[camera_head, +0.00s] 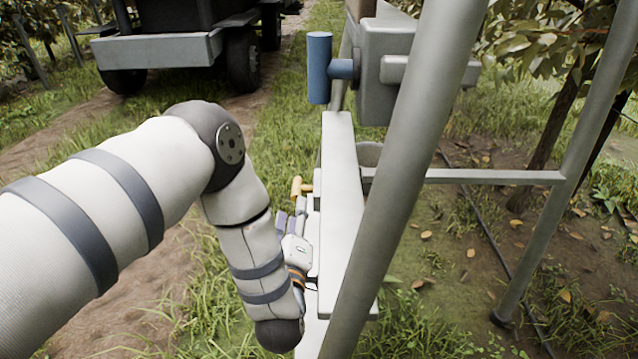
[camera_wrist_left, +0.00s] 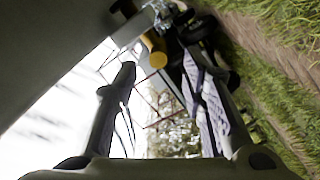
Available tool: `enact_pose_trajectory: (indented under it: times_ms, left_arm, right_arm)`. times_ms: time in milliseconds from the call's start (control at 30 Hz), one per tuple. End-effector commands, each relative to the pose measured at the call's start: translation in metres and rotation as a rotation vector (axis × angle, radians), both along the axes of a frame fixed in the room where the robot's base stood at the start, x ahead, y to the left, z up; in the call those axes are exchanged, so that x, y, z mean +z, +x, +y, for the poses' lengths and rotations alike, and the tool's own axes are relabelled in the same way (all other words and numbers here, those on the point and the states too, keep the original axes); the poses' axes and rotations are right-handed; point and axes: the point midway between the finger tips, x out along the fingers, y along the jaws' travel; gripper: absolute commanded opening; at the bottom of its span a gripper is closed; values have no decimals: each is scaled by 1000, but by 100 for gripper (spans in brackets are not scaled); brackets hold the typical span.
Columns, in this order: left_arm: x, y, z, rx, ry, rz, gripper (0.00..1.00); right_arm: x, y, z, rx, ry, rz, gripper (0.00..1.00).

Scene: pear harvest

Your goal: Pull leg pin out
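The leg pin (camera_head: 302,187), a small orange-yellow pin with a cross handle, sticks out to the left of the pale metal leg (camera_head: 342,215) in the head view. Its round yellow end (camera_wrist_left: 153,46) shows in the left wrist view, beyond the fingertips. My left gripper (camera_head: 292,215) is close below the pin, beside the leg, pointing up along it. In the left wrist view its two fingers (camera_wrist_left: 158,72) stand apart with a gap between them, empty. The pin is ahead of this gap; contact is not visible. My right gripper is not in view.
A blue T-handle (camera_head: 320,67) juts from a grey box (camera_head: 387,70) above the pin. A slanted grey tube (camera_head: 412,150) and a crossbar (camera_head: 470,176) stand to the right. A wheeled vehicle (camera_head: 160,50) is at the back left. Grass lies left of the leg.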

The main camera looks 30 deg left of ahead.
Motion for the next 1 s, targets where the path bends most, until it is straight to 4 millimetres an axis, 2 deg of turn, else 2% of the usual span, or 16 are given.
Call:
enact_pose_trajectory:
  times_ms: [133,400,500,633,867,900,1000]
  left_arm:
    - [1,22,11,4,0,-8,38]
    - [-2,82,40,1,1,-2,38]
    - [-1,97,47,0,1,-1,38]
    - [0,106,51,-1,1,1,38]
    - [2,107,52,-1,2,1,38]
    - [2,107,52,-1,2,1,33]
    - [1,107,52,-1,2,1,11]
  right_arm:
    - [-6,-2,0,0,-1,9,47]
    - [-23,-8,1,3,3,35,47]
    - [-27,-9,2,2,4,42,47]
    - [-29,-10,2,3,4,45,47]
    - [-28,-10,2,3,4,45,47]
    - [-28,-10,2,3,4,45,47]
    - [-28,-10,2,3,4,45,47]
